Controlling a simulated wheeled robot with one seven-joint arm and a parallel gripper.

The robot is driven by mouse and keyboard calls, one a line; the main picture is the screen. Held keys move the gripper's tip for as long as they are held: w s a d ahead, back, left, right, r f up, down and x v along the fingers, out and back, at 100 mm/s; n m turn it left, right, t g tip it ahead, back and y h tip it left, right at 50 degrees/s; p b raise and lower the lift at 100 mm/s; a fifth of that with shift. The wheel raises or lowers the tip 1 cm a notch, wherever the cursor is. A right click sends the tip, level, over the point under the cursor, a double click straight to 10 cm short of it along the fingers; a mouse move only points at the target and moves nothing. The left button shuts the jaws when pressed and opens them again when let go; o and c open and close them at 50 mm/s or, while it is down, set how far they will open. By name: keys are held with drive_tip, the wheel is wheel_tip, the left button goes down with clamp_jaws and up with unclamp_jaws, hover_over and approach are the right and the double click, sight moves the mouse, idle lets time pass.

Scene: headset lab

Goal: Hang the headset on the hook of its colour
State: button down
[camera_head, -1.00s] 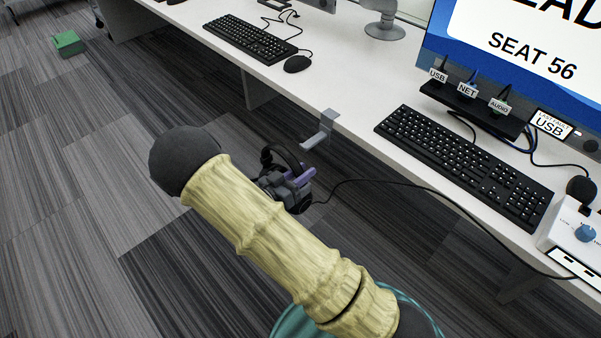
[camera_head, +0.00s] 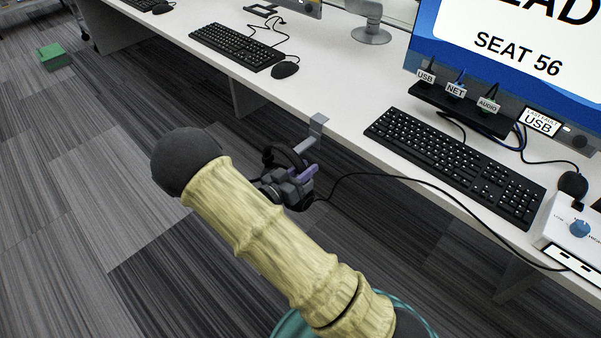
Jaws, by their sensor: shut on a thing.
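A dark headset with a black headband (camera_head: 288,154) is held beside the desk's front edge, its cable running right across the desk. My gripper (camera_head: 291,187) is shut on it, mostly hidden behind my arm. Purple parts show there; I cannot tell whether they belong to the headset or the gripper. A grey hook (camera_head: 317,125) is fixed to the desk edge just above and right of the headset. The headband overlaps the hook's lower part in the picture; I cannot tell whether they touch. No colour mark shows on the hook.
The white desk (camera_head: 345,150) carries a near keyboard (camera_head: 455,165), a hub with labelled plugs (camera_head: 460,108), a monitor (camera_head: 520,50) and a white box with a blue knob (camera_head: 578,228). A green box (camera_head: 53,57) lies on the floor at far left.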

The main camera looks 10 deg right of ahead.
drive_tip(key=f+b+x, duration=0.1)
drive_tip(key=b+x, duration=0.1)
drive_tip(key=x, duration=0.4)
drive_tip(key=shift+w+d+f, duration=0.2)
drive_tip(key=shift+w+d, duration=0.05)
idle(0.7)
idle(0.5)
drive_tip(key=c, duration=1)
unclamp_jaws()
drive_tip(key=shift+c, duration=0.2)
drive_tip(key=p+v, duration=0.3)
drive_tip(key=v, duration=1.4)
drive_tip(key=shift+s, duration=0.15)
